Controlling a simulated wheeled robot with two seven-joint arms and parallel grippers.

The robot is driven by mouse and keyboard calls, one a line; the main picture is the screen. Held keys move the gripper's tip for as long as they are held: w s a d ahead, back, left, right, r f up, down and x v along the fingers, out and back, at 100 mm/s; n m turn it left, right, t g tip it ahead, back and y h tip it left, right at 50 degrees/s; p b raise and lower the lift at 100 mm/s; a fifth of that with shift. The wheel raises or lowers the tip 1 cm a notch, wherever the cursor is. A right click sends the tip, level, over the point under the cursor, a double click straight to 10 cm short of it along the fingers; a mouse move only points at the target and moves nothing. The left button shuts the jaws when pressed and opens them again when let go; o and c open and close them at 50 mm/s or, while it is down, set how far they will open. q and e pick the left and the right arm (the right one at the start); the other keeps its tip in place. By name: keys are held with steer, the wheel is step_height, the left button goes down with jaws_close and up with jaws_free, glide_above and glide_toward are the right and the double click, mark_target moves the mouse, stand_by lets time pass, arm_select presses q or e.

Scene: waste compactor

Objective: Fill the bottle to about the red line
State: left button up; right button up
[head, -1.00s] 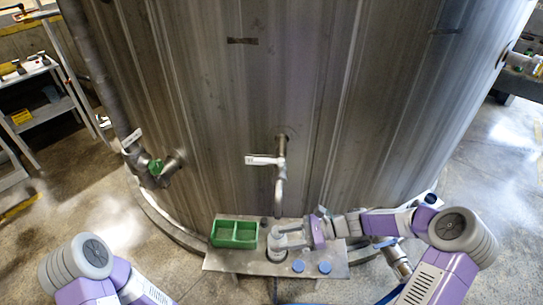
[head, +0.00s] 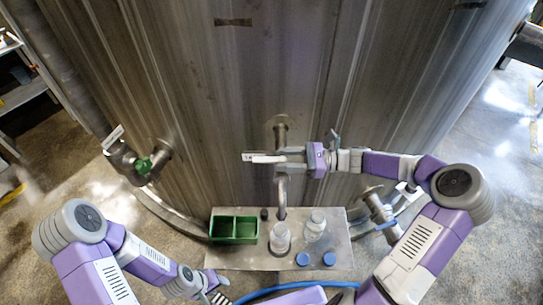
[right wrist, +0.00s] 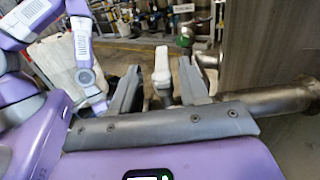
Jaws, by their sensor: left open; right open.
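A clear bottle (head: 280,238) stands upright on the metal shelf (head: 225,262), under the spout of the tap (head: 281,195) on the tank wall. A second clear bottle (head: 316,225) stands just to its right. No red line can be made out. The tap's white handle (head: 258,157) points left. My right gripper (head: 290,158) is open at the handle; in the right wrist view the white handle (right wrist: 161,65) shows between and beyond the spread fingers (right wrist: 160,92). My left gripper (head: 218,290) is open and empty, low in front of the shelf.
A green divided bin (head: 234,229) sits on the shelf's left part, with a small black object (head: 264,214) beside it. Two blue caps (head: 303,259) lie at the front edge. A green-handled valve (head: 145,165) juts out at left; a blue hose (head: 270,290) runs in front.

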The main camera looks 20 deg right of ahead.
mark_target(279, 160)
steer(key=shift+x, duration=1.95)
steer(key=shift+w, duration=0.1)
jaws_close()
